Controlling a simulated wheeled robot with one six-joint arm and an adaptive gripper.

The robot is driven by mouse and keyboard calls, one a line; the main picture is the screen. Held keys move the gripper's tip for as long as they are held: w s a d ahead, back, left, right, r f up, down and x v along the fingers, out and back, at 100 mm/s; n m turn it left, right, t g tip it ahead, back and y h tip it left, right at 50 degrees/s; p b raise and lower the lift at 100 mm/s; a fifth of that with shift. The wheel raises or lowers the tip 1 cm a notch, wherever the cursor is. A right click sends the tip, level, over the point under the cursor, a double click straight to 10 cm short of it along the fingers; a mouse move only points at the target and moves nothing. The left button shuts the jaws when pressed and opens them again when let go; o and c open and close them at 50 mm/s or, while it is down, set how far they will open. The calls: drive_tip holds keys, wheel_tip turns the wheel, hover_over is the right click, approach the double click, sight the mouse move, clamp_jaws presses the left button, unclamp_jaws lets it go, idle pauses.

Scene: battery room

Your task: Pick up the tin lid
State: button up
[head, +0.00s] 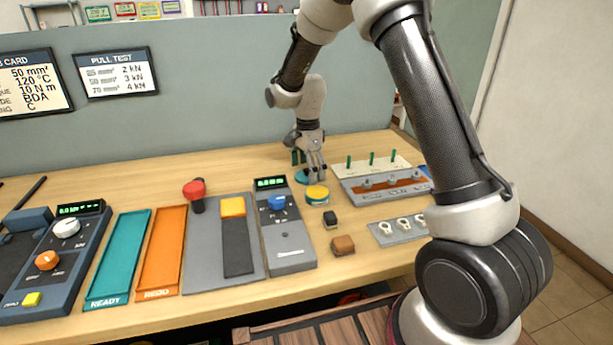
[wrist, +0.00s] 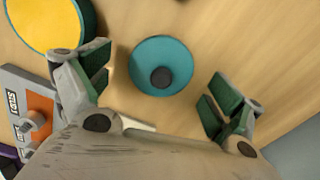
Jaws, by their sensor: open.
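The tin lid (wrist: 160,52) is a round teal disc with a dark knob, lying on the wooden table. In the head view the lid (head: 301,177) shows as a teal patch, partly hidden by my gripper (head: 311,168). In the wrist view my gripper (wrist: 157,87) is open, with one green-padded finger on each side of the lid and gaps between. Nothing is held. A round teal tin with a yellow top (head: 317,193) stands close by, in front of the lid in the head view.
A grey fixture (head: 388,198) with an orange-brown strip stands to the right, before a pale board with green pegs (head: 398,164). A grey meter (head: 289,254) stands left. A partition (head: 220,110) rises behind.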

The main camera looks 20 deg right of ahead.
sight(307, 169)
drive_tip(key=c, duration=0.9)
drive_tip(key=shift+c, duration=0.2)
drive_tip(key=shift+r, duration=0.3)
drive_tip(key=shift+c, duration=0.5)
wheel_tip(307, 169, up, 3)
drive_tip(key=shift+r, duration=0.1)
clamp_jaws()
drive_tip(key=s+a+r, duration=0.1)
drive_tip(key=s+r, duration=0.4)
drive_tip(key=r, duration=0.4)
drive_tip(key=shift+g, duration=0.4)
drive_tip(key=shift+s+d+f, duration=0.15)
drive_tip(key=shift+s+f, duration=0.85)
drive_tip(key=shift+f, duration=0.25)
drive_tip(key=shift+s+d+f, duration=0.15)
drive_tip(key=shift+s+f, duration=0.8)
drive_tip(key=shift+f, duration=0.35)
drive_tip(key=shift+s+d+f, duration=0.15)
drive_tip(key=shift+s+f, duration=0.85)
drive_tip(key=shift+f, duration=0.25)
